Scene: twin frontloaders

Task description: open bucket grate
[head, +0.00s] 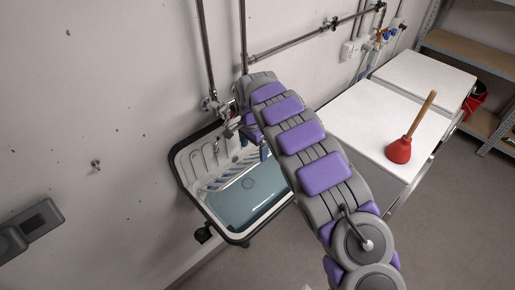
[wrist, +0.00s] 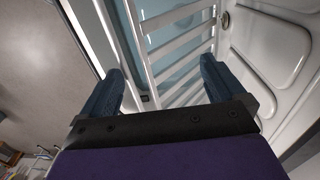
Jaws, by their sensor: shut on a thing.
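The bucket grate (wrist: 178,47), a white frame with parallel bars, fills the space between my fingers in the wrist view. My gripper (wrist: 161,66) is shut on the grate, with one dark blue finger at each side; the exact contact is hard to see. In the head view my gripper (head: 246,138) is at the back of the wall sink, close to the taps. The grate's bars (head: 232,176) show over the basin and look tilted, partly hidden by my arm. The sink (head: 180,168) is white with a black rim and holds bluish water.
Pipes (head: 243,35) run up the wall behind the sink. Two white-topped machines (head: 350,125) stand to the right, with a red plunger (head: 399,150) on the nearer one. Shelves (head: 470,55) stand at the far right. The floor at the right is clear.

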